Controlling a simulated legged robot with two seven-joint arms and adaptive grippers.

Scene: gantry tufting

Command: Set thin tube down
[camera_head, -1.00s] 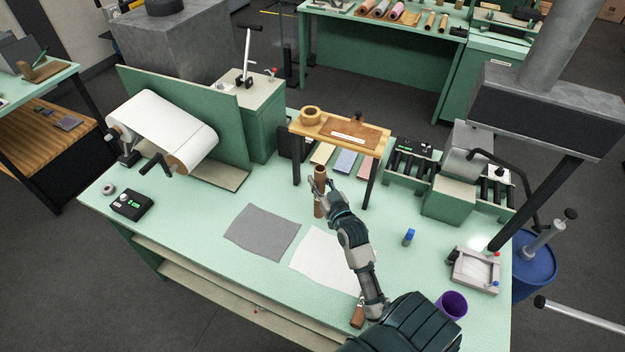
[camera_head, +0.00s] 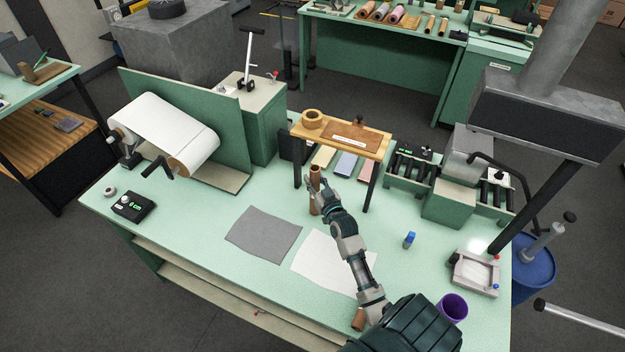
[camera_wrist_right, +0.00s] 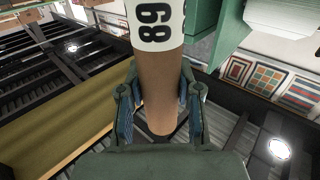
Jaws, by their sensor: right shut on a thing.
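The thin tube (camera_head: 315,178) is a brown cardboard tube, held upright in front of the small wooden shelf. My right gripper (camera_head: 317,193) is shut around it. Whether the tube's lower end touches the table (camera_head: 195,220) is hard to tell. My left gripper is not in view.
The wooden shelf (camera_head: 352,143) on black legs stands just behind the tube. A grey sheet (camera_head: 263,235) and a white sheet (camera_head: 318,262) lie in front. The table's left middle is clear.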

